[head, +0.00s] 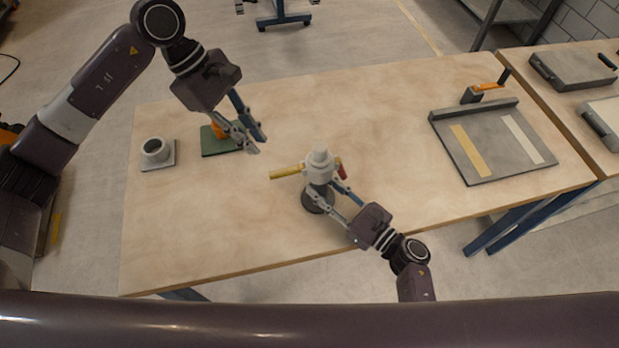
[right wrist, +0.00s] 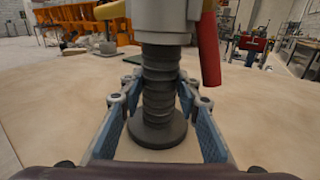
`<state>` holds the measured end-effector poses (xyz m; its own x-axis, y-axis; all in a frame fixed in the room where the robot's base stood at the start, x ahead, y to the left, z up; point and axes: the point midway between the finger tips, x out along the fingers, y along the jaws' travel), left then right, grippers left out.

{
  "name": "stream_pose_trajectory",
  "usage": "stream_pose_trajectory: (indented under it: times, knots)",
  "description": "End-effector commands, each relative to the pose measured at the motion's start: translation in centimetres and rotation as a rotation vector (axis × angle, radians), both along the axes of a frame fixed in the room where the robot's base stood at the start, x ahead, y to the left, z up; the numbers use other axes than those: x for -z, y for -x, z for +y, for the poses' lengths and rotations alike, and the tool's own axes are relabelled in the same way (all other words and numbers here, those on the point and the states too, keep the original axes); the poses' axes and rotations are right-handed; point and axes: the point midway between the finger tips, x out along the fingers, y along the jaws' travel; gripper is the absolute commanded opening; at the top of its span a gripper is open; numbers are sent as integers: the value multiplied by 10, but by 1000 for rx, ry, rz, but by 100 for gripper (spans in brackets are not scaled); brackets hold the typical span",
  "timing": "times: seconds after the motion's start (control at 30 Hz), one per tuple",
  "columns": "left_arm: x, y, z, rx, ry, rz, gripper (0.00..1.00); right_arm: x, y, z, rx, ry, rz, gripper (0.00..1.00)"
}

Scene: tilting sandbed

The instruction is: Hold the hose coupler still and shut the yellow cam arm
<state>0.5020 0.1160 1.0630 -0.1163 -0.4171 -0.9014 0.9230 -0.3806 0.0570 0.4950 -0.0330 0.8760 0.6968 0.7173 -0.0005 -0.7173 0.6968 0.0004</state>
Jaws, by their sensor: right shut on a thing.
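The pale grey hose coupler (head: 319,168) stands upright on a dark ribbed hose with a round foot (head: 315,201). The yellow cam arm (head: 287,172) sticks out level to the left of the coupler. A red cam arm (head: 341,170) hangs down its right side; it also shows in the right wrist view (right wrist: 208,50). My right gripper (head: 328,188) is shut on the coupler's ribbed hose part (right wrist: 160,88), a finger on each side. My left gripper (head: 260,145) is open and empty, up and left of the yellow arm, with its fingertips apart.
A green plate with an orange part (head: 215,143) lies behind my left gripper. A grey flanged ring (head: 158,153) lies at far left. A grey board with yellow and white strips (head: 488,172) lies at right. The bench between coupler and board is clear.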

Motion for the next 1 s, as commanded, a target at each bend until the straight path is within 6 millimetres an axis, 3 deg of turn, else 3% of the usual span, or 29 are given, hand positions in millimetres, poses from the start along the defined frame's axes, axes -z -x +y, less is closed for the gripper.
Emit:
stream_pose_trajectory:
  times: [0.1, 0.47, 1.0]
  knots:
    - [1, 1, 2, -102, 4, 50, 0, 0, 0, 0, 0, 0, 0, 0]
    - [-1, 5, 8, -725, 24, 394, 0, 0, 0, 0, 1, 1, 1, 0]
    - [-7, 8, 24, -1654, -11, 1047, 0, 0, 0, 0, 1, 1, 1, 0]
